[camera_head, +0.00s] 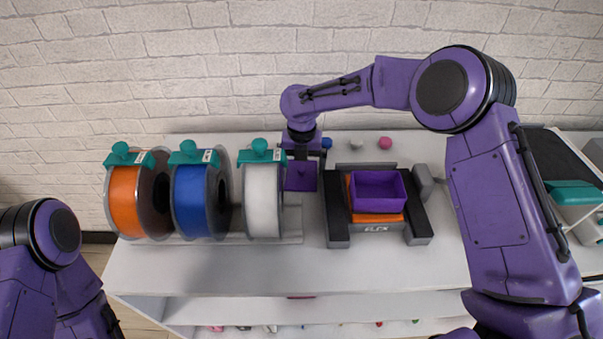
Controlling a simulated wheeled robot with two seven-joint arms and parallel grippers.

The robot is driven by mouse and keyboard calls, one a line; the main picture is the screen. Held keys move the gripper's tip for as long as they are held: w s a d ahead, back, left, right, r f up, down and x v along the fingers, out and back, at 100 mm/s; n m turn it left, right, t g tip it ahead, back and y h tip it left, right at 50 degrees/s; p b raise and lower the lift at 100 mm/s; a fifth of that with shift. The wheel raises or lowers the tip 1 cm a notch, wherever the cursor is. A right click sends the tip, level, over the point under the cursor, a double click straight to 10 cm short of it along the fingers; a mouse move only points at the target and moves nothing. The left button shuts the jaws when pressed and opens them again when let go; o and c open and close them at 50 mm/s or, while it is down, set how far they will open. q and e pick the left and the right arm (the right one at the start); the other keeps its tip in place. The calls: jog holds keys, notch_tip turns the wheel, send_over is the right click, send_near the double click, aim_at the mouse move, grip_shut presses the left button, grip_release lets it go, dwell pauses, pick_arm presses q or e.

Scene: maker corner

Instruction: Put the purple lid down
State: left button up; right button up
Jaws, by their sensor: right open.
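The purple lid (301,178) is a flat square with a small knob, on the white table between the white spool and the black printer. My right gripper (302,156) points down just above and behind the lid and is open. Whether its fingers still touch the lid's knob I cannot tell. An open purple box (378,191) sits on the orange plate (377,216) of the printer (339,232). Part of my left arm shows at the left edge, but its gripper is out of view.
Orange (124,204), blue (189,202) and white (262,202) spools with teal clips stand in a row at the left. Blue (327,143) and pink (385,143) balls lie at the back. The table's front strip (250,268) is clear.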

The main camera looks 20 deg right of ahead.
jog(key=c, duration=0.8)
jog(key=shift+o, duration=0.2)
